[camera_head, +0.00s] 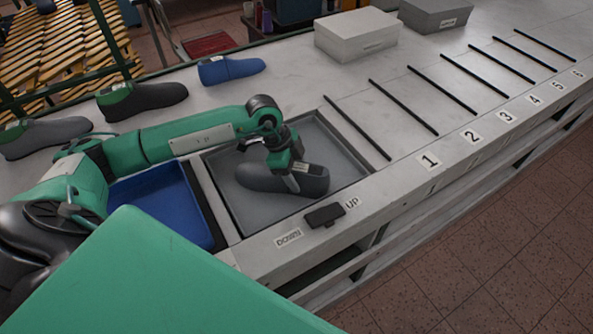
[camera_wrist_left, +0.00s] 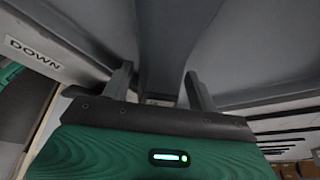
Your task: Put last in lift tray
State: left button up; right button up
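A dark grey shoe last (camera_head: 262,180) lies on its side or sole in the grey lift tray (camera_head: 225,200), sunk in the bench top. My left gripper (camera_head: 290,180) reaches down over the last's right part. In the left wrist view its two fingers (camera_wrist_left: 160,80) stand apart on either side of the last's grey upper part (camera_wrist_left: 165,45), with small gaps showing, so it looks open around the last. The exact contact is partly hidden in the head view. My right gripper is not in view.
A blue tray (camera_head: 215,232) is left of the lift tray. A black switch (camera_head: 325,215) sits between DOWN and UP labels. Other lasts, including a blue one (camera_head: 230,70), stand along the bench's back. Dark strips (camera_head: 403,107) mark numbered lanes; grey boxes (camera_head: 357,35) stand behind.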

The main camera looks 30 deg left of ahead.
pick_arm(q)
jog(key=shift+o, duration=0.8)
jog(key=shift+r, duration=0.1)
jog(key=shift+r, duration=0.2)
jog(key=b+v, duration=0.2)
jog(key=v, duration=0.9)
jog(key=shift+r, duration=0.35)
jog(key=shift+a, duration=0.15)
